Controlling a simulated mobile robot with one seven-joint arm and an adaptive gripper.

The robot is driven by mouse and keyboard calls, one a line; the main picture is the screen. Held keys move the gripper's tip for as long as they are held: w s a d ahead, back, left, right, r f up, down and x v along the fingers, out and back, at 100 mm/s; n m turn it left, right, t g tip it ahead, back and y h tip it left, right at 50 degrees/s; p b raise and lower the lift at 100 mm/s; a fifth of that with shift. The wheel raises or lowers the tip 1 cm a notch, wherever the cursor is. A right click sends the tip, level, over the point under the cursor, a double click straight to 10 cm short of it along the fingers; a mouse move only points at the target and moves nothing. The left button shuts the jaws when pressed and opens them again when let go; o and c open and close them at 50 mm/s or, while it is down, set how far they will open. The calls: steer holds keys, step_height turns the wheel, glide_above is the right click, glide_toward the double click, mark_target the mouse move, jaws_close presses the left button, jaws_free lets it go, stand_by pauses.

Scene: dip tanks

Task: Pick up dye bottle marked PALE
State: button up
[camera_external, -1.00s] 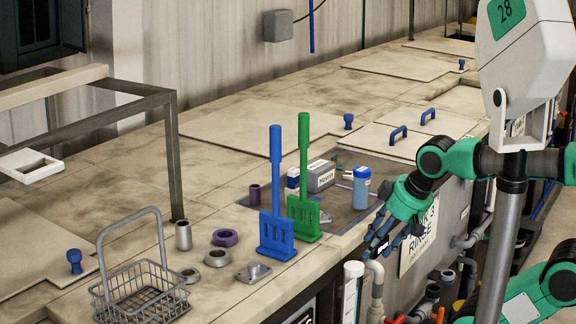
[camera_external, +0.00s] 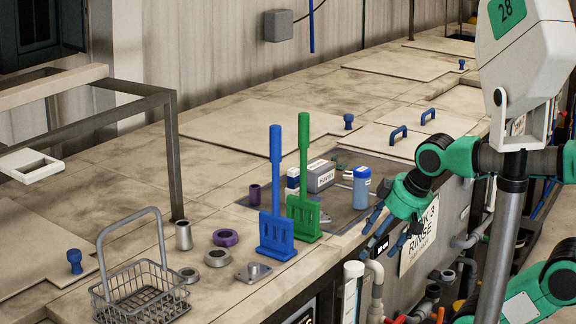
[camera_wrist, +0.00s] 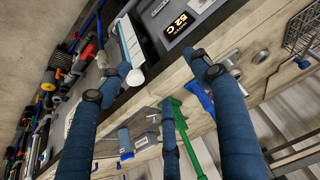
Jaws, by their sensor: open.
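A blue bottle with a white label (camera_external: 361,190) stands upright on the grey recessed panel, right of the paddles. A smaller blue and white container (camera_external: 292,178) stands left of the grey box. The lettering on both is too small to read, so I cannot tell which is marked PALE. My gripper (camera_external: 381,233) is open and empty, with its blue fingers spread, to the right of and nearer the camera than the labelled bottle, by the counter's front edge. In the wrist view, my gripper (camera_wrist: 160,85) shows its blue fingers apart, and a blue cylinder (camera_wrist: 125,140), probably the bottle, lies between them.
A blue paddle (camera_external: 276,205) and a green paddle (camera_external: 303,190) stand upright left of the bottle. A grey box (camera_external: 320,176) is behind them. A wire basket (camera_external: 140,290) and several rings and metal parts are farther left. Pipes run below the counter edge.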

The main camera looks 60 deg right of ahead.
steer(key=w+d+r+m+g+p, duration=0.1)
steer(key=w+d+r+p, duration=0.5)
steer(key=w+r, duration=0.15)
steer(key=m+g+p, duration=0.3)
steer(key=g+p, duration=0.2)
steer(key=p, duration=1)
glide_toward(362, 169)
steer(key=f, duration=0.2)
steer(key=a+f, duration=0.1)
steer(key=shift+s+f, duration=0.15)
steer(key=shift+s, duration=0.15)
steer(key=shift+d+f, duration=0.25)
steer(key=shift+d, duration=0.2)
steer(key=shift+f, duration=0.15)
steer(key=shift+f, duration=4.15)
steer(key=shift+f, duration=0.15)
